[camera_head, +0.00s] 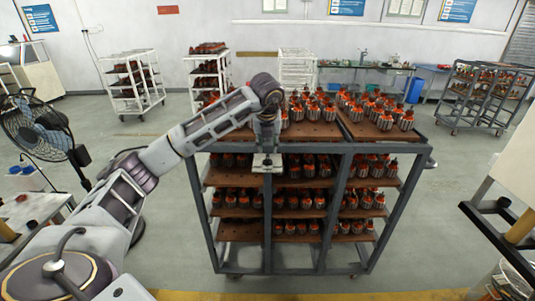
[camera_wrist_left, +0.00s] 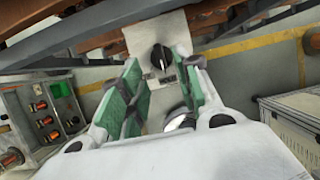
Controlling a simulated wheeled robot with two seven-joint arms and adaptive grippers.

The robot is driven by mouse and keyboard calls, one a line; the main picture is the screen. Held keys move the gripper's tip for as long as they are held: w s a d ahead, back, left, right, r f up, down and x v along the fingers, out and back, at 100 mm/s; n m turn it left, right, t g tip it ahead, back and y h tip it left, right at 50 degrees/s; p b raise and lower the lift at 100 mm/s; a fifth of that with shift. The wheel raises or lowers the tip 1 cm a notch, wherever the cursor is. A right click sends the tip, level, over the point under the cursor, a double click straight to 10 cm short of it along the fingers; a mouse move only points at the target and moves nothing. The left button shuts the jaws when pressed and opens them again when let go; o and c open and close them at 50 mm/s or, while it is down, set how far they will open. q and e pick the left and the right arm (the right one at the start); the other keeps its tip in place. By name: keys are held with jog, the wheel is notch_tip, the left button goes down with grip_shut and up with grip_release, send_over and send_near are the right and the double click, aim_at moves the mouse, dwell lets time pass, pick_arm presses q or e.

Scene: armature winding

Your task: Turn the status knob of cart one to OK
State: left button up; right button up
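The grey metal cart (camera_head: 265,215) stands in front of me, its shelves full of orange and dark armatures. A small pale plate (camera_head: 259,169) sits at its front upright, just below my left gripper (camera_head: 267,146). In the left wrist view the plate (camera_wrist_left: 142,36) carries a black round knob (camera_wrist_left: 161,57) with a pale pointer line. Small markings below the knob are too small to read. My left gripper (camera_wrist_left: 160,66) is open and empty, its green-padded fingers on either side of the knob, with visible gaps. My right gripper is not in view.
A black fan (camera_head: 42,128) stands at the left. White carts (camera_head: 130,85) stand behind, and another loaded cart (camera_head: 488,95) stands at the back right. A white panel and dark frame (camera_head: 505,240) are at the near right. Floor around the cart is clear.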

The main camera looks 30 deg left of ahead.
aim_at(268, 156)
pick_arm(q)
jog(key=shift+p+x, duration=0.75)
jog(key=shift+x, duration=2.65)
jog(key=shift+c, duration=0.5)
grip_shut()
